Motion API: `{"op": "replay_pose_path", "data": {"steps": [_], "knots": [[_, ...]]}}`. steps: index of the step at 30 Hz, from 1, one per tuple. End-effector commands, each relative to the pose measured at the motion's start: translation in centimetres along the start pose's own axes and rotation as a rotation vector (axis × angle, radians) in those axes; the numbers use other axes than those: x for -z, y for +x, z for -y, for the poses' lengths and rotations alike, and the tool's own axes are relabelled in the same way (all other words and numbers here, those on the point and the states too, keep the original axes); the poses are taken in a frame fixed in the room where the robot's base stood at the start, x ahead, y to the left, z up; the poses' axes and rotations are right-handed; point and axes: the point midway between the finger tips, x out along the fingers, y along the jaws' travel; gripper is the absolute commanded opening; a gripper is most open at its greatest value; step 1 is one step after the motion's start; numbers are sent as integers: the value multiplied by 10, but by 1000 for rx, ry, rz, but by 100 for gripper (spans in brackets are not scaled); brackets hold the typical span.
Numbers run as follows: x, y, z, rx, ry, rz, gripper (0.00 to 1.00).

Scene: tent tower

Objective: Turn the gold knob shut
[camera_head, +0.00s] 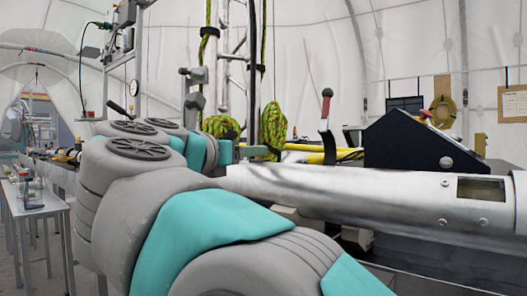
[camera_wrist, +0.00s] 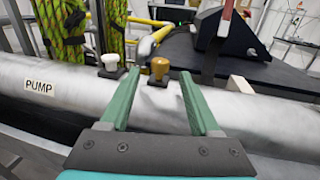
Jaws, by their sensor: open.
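The gold knob (camera_wrist: 159,68) stands upright on a small dark base on top of the silver pipe (camera_wrist: 60,85) in the wrist view. My gripper (camera_wrist: 157,80) is open, with its two green fingers reaching toward the pipe. I see no contact, and the depth gap is hard to judge. In the head view my arm covers much of the left side, and I cannot make out the knob there.
Green rope (camera_wrist: 62,30) hangs behind the pipe at left.

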Motion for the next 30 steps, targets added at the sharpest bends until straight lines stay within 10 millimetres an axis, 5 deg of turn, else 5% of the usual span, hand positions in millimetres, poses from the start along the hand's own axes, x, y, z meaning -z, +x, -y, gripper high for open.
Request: {"op": "replay_pose_path", "data": {"steps": [9, 21, 30], "knots": [[-1, 45, 0, 0, 0, 1, 63], [-1, 54, 0, -1, -1, 3, 63], [-1, 53, 0, -2, -1, 3, 30]]}}
